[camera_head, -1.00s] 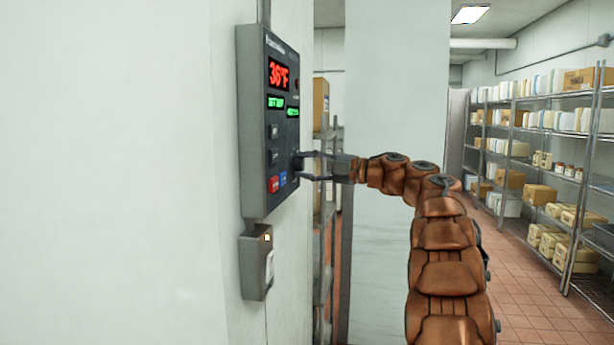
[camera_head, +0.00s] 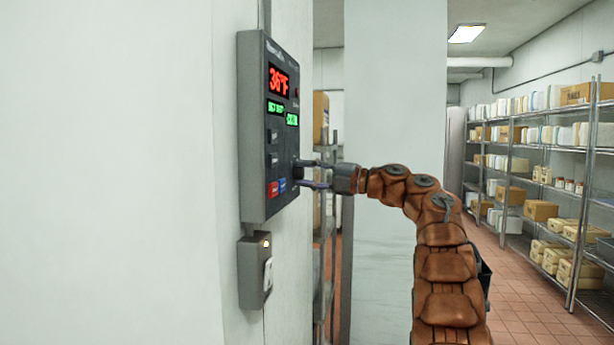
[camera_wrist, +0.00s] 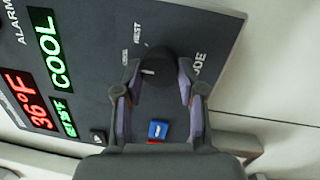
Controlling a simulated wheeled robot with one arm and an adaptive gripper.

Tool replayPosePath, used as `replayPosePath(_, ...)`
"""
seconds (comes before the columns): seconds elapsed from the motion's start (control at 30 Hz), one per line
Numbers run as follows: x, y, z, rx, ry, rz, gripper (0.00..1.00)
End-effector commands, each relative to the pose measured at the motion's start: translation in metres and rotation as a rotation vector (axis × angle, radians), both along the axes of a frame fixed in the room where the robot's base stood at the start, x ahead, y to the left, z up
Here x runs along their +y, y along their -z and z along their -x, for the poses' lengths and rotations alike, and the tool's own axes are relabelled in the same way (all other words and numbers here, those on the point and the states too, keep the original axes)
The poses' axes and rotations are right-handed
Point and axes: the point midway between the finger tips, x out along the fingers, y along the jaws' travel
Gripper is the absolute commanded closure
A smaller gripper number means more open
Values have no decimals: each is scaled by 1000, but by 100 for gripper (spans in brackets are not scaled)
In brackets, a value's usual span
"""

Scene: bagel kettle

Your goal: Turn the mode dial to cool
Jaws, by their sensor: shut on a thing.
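The control panel (camera_head: 258,130) is a dark grey box on the white wall, left of centre in the head view. Its mode dial (camera_wrist: 157,66) is a black round knob with a white pointer line, seen in the wrist view beside small labels and the partly hidden word MODE. The pointer line points left in that view, toward the small label nearest it. A green readout (camera_wrist: 52,50) on the panel says COOL. My gripper (camera_wrist: 158,80) has one finger on each side of the dial and is shut on it. In the head view my gripper (camera_head: 308,174) reaches the panel's right side.
A red readout (camera_head: 278,80) shows 36°F. A red button (camera_head: 273,189) and a blue button (camera_wrist: 158,130) sit close to the dial. A small grey box (camera_head: 254,272) is on the wall below the panel. Stocked shelves (camera_head: 540,170) stand at the right, with open tiled floor before them.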

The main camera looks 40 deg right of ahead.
Motion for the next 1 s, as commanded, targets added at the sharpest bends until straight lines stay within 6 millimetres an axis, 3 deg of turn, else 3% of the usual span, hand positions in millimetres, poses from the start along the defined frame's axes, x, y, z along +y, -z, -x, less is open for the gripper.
replayPosePath(0.17, 1, 2, -1, 4, -2, 0, 95)
replayPosePath(0.2, 1, 2, -1, 4, -2, 0, 57)
replayPosePath(0.4, 0, 1, 0, 3, -1, 0, 37)
replayPosePath(0.77, -1, 1, 1, 2, 0, -1, 35)
replayPosePath(1.0, -12, 2, 13, 3, 4, -3, 35)
